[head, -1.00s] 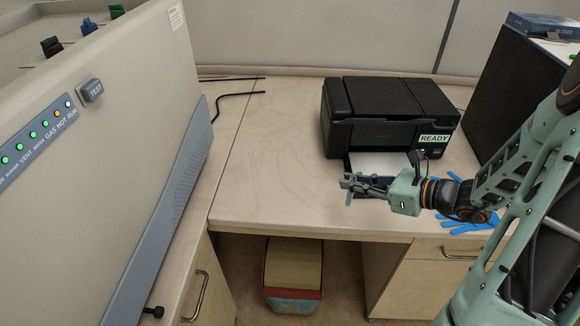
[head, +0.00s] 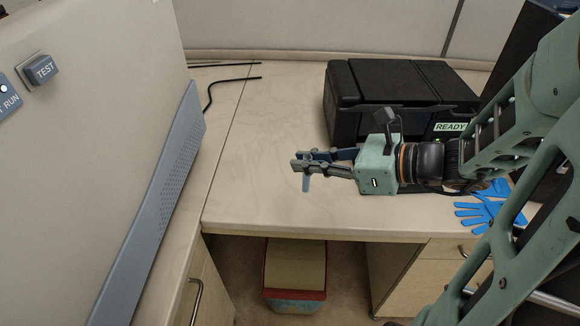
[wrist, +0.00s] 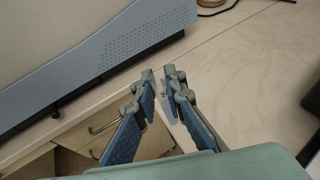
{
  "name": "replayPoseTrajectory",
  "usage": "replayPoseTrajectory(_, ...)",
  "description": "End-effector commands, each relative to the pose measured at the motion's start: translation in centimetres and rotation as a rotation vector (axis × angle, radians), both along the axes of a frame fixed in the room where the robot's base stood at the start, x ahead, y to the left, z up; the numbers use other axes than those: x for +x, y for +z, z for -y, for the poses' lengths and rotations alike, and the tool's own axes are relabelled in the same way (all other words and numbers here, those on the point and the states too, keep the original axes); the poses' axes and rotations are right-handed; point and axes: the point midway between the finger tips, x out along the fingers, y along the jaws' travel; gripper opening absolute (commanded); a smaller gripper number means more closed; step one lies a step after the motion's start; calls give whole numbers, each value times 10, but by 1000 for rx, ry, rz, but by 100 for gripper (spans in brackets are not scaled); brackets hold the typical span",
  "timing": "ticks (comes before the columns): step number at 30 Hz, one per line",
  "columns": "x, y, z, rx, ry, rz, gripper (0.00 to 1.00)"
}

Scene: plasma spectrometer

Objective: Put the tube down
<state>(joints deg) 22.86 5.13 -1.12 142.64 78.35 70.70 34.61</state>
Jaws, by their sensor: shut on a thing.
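My gripper (head: 300,162) reaches leftward over the bench top in the head view, held above the surface. It is shut on a small pale blue tube (head: 306,183), which hangs down roughly upright below the fingertips. The tube's upper part is hidden between the fingers. In the wrist view the gripper (wrist: 163,78) shows its two blue-padded fingers close together at the tips, and the tube is hard to make out there.
A black printer (head: 395,95) labelled READY stands behind my arm. Blue gloves (head: 490,210) lie at the right. The large instrument (head: 95,110) stands at left. A black cable (head: 225,85) lies at the back. The bench top (head: 255,150) left of the printer is clear. A bin (head: 295,275) is below.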

Motion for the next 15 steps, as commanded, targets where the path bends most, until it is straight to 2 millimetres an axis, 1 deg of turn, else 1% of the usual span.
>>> replayPoseTrajectory(12, 78, -37, -24, 2, 4, -3, 0)
replayPoseTrajectory(15, 89, -54, -26, 2, 1, -6, 0)
